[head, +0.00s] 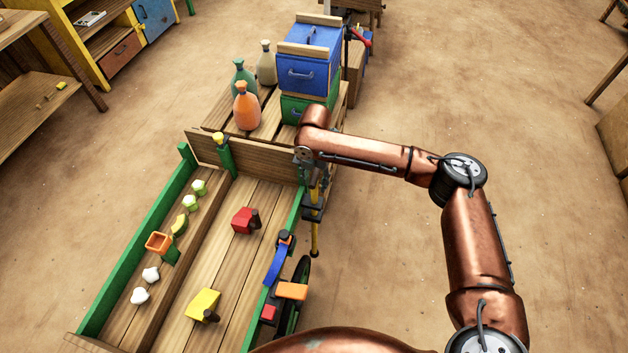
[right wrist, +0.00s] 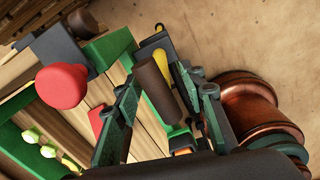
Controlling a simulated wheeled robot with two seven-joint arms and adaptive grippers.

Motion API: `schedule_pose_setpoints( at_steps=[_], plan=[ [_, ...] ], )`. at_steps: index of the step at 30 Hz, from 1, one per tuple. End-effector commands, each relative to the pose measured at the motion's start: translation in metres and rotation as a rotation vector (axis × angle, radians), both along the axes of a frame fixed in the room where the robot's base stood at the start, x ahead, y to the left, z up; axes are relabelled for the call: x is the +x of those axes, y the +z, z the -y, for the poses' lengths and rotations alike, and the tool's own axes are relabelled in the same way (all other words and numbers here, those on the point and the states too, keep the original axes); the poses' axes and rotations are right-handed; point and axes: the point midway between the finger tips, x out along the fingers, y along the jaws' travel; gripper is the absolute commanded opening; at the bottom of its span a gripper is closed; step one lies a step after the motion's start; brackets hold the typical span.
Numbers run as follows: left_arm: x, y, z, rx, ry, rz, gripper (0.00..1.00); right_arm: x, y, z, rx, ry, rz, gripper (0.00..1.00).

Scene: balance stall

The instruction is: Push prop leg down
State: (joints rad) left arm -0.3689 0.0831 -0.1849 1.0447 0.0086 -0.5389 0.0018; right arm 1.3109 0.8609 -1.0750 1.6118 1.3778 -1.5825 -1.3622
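The prop leg (head: 314,240) is a thin yellow rod at the right front corner of the wooden cart, in the head view. It stands roughly upright and passes a black bracket (head: 312,213). My right gripper (head: 312,178) is over its upper end, pointing down, and hides part of it. In the right wrist view, the fingers of my right gripper (right wrist: 160,82) are spread to either side of a dark brown cylinder (right wrist: 155,88), which looks like a grip. I cannot tell whether they touch it. A yellow part (right wrist: 181,82) shows beside it. My left gripper is out of view.
The cart bed (head: 215,265) has green rails and holds a red block (head: 243,220), a yellow block (head: 203,304) and several small pieces. Bottles (head: 246,107) and a blue box (head: 310,52) stand behind. A red knob (right wrist: 62,86) is near the gripper. Floor at right is clear.

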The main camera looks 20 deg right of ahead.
Motion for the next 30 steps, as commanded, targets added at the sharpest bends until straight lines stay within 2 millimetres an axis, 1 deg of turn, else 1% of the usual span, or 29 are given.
schedule_pose_setpoints(
  at_steps=[6, 22, 30],
  plan=[
    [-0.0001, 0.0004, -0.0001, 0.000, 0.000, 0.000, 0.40, 0.0005, 0.0006, -0.0011, 0.000, 0.001, 0.001, 0.37],
    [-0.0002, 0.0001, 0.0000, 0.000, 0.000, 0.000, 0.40, 0.0005, 0.0006, -0.0015, 0.000, 0.001, 0.000, 0.01],
    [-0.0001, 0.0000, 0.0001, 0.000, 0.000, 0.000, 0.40, 0.0004, 0.0005, -0.0013, 0.000, 0.001, 0.000, 0.00]
  ],
)
